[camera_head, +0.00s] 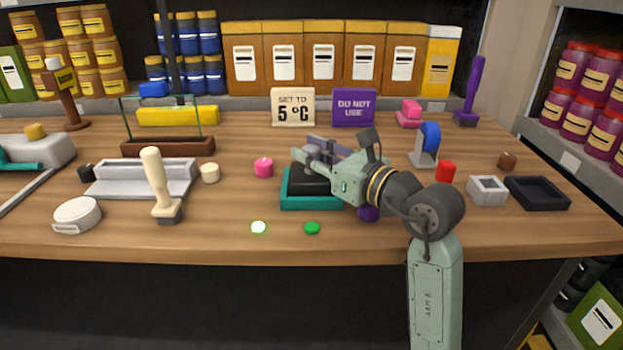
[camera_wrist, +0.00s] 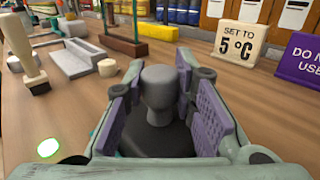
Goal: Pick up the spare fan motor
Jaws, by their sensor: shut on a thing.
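The spare fan motor appears to be the dark grey piece with a rounded, knob-like top (camera_wrist: 160,92) between my finger pads in the wrist view. Its wide black body lies below the knob. In the head view, the black body (camera_head: 308,183) shows in a teal tray (camera_head: 312,203), partly hidden by my gripper. My gripper (camera_head: 312,152) comes in from the right above the tray. Its purple pads stand on both sides of the knob, and it is shut on the motor. I cannot tell whether the motor is clear of the tray floor.
A lit round button (camera_head: 258,227) and a green button (camera_head: 312,228) lie in front. A beige-handled lever (camera_head: 158,185) rises further left. Signs (camera_head: 293,107) stand behind. A purple object (camera_head: 369,213) shows below my arm.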

